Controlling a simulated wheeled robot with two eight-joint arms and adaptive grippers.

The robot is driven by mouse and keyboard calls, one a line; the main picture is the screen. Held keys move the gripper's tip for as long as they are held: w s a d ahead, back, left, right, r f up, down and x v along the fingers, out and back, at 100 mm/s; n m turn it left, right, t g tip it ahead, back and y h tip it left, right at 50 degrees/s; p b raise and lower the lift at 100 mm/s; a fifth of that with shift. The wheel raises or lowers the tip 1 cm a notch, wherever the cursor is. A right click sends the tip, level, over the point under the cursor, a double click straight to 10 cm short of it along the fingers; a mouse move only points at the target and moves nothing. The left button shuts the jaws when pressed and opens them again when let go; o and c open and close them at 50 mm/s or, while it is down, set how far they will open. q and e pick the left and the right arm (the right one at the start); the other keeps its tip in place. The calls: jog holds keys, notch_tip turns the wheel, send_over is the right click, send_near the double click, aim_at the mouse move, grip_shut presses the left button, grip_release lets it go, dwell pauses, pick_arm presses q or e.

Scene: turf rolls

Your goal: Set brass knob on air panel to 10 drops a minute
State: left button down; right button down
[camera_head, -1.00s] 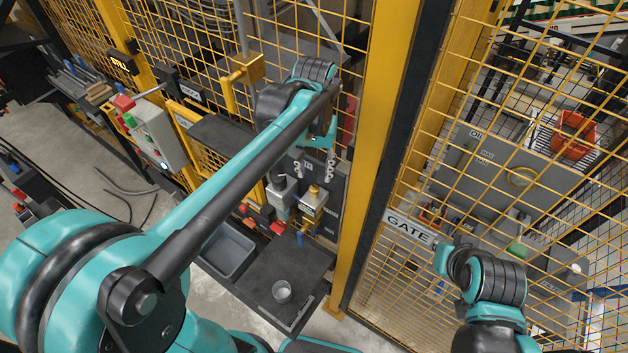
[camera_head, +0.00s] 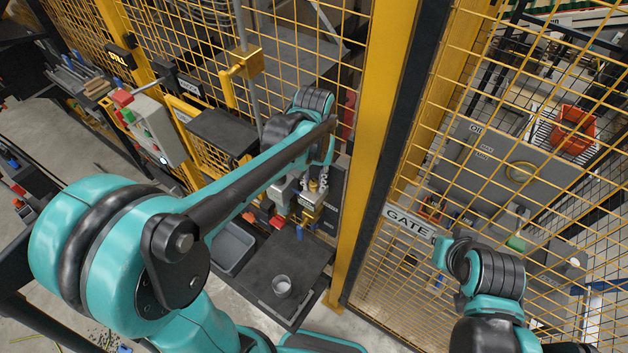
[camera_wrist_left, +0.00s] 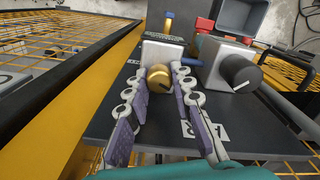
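The brass knob (camera_wrist_left: 160,78) is round with a dark slot, on the front of a pale block on the dark air panel (camera_wrist_left: 108,120). The panel (camera_head: 327,212) is partly hidden by my left arm in the head view. My left gripper (camera_wrist_left: 160,72) has one finger on each side of the brass knob, close to it; I cannot tell whether they touch it. In the head view the left gripper (camera_head: 318,178) is small and partly covered by its wrist. My right arm is at the lower right, its fingers not visible.
A larger dark knob with a white mark (camera_wrist_left: 240,74) sits right of the brass knob in the wrist view. A glass cup (camera_head: 282,287) stands on the dark shelf (camera_head: 280,258), beside a grey bin (camera_head: 232,248). A yellow post (camera_head: 372,150) and mesh fence stand close right.

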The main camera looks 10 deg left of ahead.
aim_at(314, 181)
pick_arm(q)
jog(key=shift+m, duration=0.7)
jog(key=c, duration=1.3)
grip_release()
notch_tip(314, 181, up, 12)
